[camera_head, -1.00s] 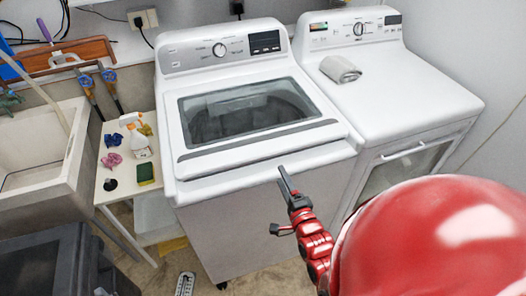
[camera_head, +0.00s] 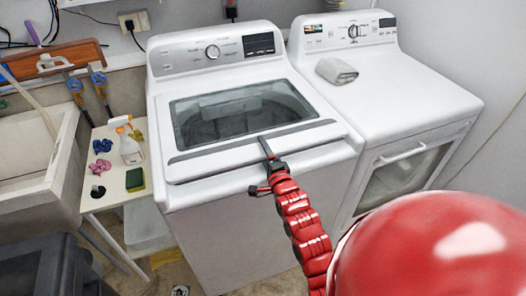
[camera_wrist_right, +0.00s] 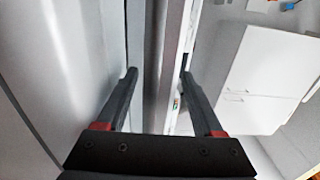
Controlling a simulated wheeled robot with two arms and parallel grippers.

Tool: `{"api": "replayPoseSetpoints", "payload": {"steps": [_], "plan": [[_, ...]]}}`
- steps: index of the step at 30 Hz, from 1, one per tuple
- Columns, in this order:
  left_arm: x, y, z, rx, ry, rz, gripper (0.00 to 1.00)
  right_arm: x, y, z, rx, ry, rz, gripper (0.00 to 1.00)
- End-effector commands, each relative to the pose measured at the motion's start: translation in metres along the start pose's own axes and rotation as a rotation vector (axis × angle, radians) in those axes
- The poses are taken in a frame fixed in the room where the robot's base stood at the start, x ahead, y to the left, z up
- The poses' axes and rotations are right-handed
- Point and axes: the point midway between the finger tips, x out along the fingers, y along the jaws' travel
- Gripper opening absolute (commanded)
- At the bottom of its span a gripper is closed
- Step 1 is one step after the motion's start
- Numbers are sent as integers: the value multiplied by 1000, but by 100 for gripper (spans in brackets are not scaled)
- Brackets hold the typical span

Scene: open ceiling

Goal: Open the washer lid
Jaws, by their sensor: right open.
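The white top-load washer (camera_head: 240,215) stands in the middle of the head view. Its lid (camera_head: 240,112) is down, with a dark window and a grey strip along the front edge. My right gripper (camera_head: 265,150) is at the front edge of the lid, near its middle. In the right wrist view the two dark fingers (camera_wrist_right: 158,82) are apart, with a grey and white edge of the machine running between them. I cannot tell whether the fingers touch it. My left gripper is not in view.
A white dryer (camera_head: 400,85) with a folded grey cloth (camera_head: 337,71) on top stands to the right. A small table (camera_head: 112,195) with a spray bottle (camera_head: 130,148) and a sponge (camera_head: 135,180) is left of the washer. A sink (camera_head: 35,150) is at the far left.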

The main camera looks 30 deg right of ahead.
Motion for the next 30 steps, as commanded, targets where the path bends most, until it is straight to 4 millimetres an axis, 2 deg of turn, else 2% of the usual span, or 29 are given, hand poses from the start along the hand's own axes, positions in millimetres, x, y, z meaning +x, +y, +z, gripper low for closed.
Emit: {"api": "replayPoseSetpoints", "payload": {"steps": [3, 12, 15, 30], "plan": [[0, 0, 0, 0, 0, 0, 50, 0, 0, 0, 0, 0, 0, 69], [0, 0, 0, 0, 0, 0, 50, 0, 0, 0, 0, 0, 0, 15], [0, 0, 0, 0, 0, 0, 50, 0, 0, 0, 0, 0, 0, 0], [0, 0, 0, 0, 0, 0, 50, -1, 1, 0, 0, 0, 1, 0]]}}
